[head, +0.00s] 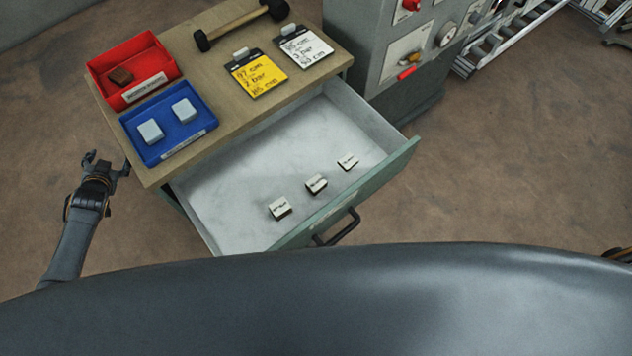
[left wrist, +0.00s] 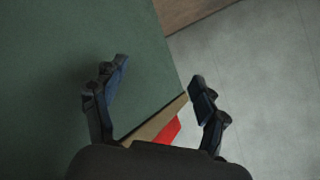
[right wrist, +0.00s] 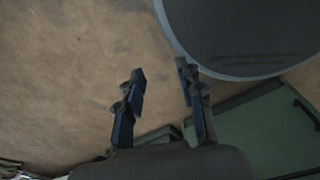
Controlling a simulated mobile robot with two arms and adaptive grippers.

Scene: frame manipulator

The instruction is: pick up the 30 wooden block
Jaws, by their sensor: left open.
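My left gripper (head: 105,161) is open and empty, left of the cabinet and apart from the block. In the left wrist view my left gripper (left wrist: 158,85) has its fingers apart, with the green cabinet side and a bit of the red tray (left wrist: 167,132) behind. My right gripper (right wrist: 162,88) is open and empty in the right wrist view. Only a sliver of the right arm shows at the head view's right edge.
A blue tray (head: 150,154) with two pale blocks stands in front of the red one. A hammer (head: 240,25), yellow card (head: 256,74) and white card (head: 303,46) lie on the cabinet (head: 208,87). Its open drawer (head: 235,190) holds three small labelled blocks.

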